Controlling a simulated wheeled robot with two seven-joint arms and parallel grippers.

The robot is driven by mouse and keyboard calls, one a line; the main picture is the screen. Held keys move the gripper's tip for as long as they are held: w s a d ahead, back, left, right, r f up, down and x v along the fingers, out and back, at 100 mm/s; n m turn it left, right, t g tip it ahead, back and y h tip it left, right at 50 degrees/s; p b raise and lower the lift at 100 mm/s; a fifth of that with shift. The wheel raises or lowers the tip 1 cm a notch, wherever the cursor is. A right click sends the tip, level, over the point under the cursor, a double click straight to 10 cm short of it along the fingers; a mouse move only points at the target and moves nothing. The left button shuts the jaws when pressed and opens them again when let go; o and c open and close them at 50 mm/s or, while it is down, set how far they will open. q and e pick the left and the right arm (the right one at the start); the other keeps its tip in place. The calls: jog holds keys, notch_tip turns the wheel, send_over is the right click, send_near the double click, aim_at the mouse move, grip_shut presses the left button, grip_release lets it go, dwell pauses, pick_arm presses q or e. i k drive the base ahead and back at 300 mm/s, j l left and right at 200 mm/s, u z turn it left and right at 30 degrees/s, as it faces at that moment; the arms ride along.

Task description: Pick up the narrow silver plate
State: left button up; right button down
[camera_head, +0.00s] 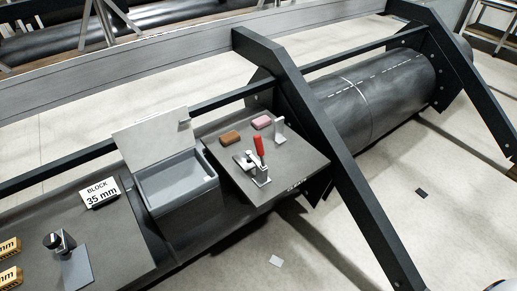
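A narrow silver plate (279,130) stands upright near the back right of a dark square work board (302,165). A pink block (262,123) lies just left of it, and a brown block (230,138) lies farther left. A toggle clamp with a red handle (259,147) is mounted in front of these, nearer the board's front edge. Whether the plate rests on a foot or stands in a holder is too small to tell. Neither of my grippers is in view.
An open grey box (178,185) with its lid raised stands left of the board. Farther left are a "BLOCK 35 mm" sign (100,193) and a black-knobbed device on a grey plate (77,268). A dark slanted beam (330,150) passes along the board's right side.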

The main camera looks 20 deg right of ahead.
aim_at(240, 157)
jog(key=i+l+u, duration=0.3)
jog(key=l, duration=0.3)
jog(key=i+l+u, duration=0.15)
jog(key=l, duration=0.2)
jog(key=i+l+u, duration=0.15)
jog(key=l, duration=0.2)
